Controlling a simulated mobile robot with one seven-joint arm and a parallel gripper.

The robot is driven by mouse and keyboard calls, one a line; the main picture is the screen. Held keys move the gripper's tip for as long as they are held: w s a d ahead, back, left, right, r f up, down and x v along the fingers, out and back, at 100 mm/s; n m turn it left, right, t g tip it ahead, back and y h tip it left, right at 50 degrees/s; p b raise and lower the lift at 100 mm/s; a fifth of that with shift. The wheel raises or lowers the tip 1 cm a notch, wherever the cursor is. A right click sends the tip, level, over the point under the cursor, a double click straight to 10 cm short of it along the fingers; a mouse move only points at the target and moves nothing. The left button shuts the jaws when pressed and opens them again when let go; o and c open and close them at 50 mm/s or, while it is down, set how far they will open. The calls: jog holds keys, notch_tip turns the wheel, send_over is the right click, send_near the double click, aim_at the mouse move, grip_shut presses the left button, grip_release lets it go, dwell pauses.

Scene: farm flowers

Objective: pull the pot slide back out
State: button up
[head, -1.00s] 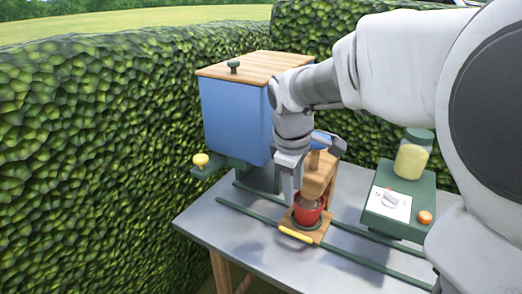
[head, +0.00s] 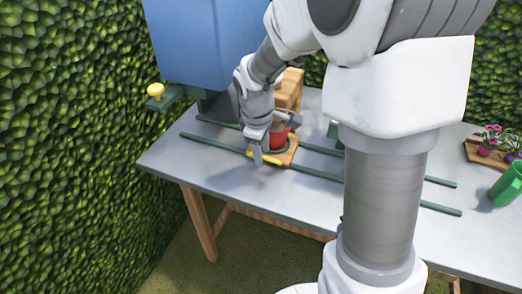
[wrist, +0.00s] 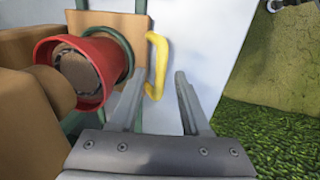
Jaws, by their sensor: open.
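The pot slide, a small wooden board (head: 290,153), sits between the green rails on the grey table. The red pot (head: 279,139), filled with brown soil, stands on it; in the wrist view the pot (wrist: 98,88) is at the left, set in a green ring. The slide's yellow handle (head: 270,160) is at its front edge. My gripper (head: 262,156) is low beside this handle. In the wrist view my gripper (wrist: 161,76) is open and empty, with the yellow handle (wrist: 157,62) showing between its fingertips. I cannot tell whether the fingers touch it.
A wooden block stand (head: 288,88) rises behind the pot. A blue bin (head: 190,40) stands at the back left, with a yellow knob (head: 155,90) beside it. Green rails (head: 320,173) run right across the table (head: 215,162). Potted flowers and a green watering can (head: 507,185) are at the right.

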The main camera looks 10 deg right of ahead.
grip_shut()
dwell(1.4)
